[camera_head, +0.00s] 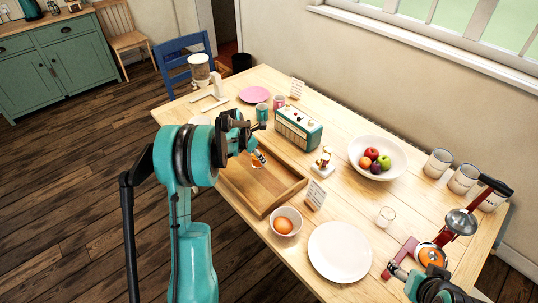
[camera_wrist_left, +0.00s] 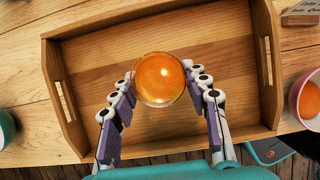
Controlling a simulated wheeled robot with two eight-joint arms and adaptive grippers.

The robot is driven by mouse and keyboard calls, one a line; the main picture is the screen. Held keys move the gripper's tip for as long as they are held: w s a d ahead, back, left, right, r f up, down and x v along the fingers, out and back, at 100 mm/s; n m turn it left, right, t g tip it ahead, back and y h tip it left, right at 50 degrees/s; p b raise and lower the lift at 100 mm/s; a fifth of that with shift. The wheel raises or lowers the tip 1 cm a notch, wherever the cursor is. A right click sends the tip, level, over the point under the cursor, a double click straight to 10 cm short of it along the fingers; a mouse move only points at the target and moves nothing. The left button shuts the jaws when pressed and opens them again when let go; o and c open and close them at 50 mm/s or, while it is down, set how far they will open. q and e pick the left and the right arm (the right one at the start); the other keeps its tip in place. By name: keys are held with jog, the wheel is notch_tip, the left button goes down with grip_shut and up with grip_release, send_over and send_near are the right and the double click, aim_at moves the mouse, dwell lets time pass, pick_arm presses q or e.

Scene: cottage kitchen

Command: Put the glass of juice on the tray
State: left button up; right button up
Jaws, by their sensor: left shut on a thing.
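The glass of juice (camera_wrist_left: 160,79) is seen from above in the left wrist view, round and orange, between the fingertips of my left gripper (camera_wrist_left: 166,84). The wooden tray (camera_wrist_left: 100,45) lies beneath it. In the head view my left gripper (camera_head: 259,156) is over the tray (camera_head: 284,197), shut on the glass (camera_head: 256,162), which is mostly hidden by the fingers. I cannot tell whether the glass base touches the tray floor. My right gripper (camera_head: 436,284) is at the lower right corner, partly cut off, and its fingers are unclear.
A bowl with an egg (camera_head: 285,222) and a white plate (camera_head: 339,252) stand in front of the tray. A radio (camera_head: 298,128), a figurine (camera_head: 323,160) and a card (camera_head: 315,195) stand along its far side. A red juicer (camera_head: 462,221) is near my right gripper.

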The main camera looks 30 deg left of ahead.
aim_at(253, 164)
pick_arm(q)
jog(key=shift+s+a+f, duration=0.3)
jog(key=shift+a+f, duration=0.3)
jog(key=shift+a, duration=0.25)
notch_tip(253, 164, down, 4)
jog(key=shift+f+b, duration=0.1)
jog(key=shift+b, duration=0.95)
jog(key=shift+r, duration=0.2)
jog(key=o, duration=1.4)
jog(key=shift+f, duration=0.15)
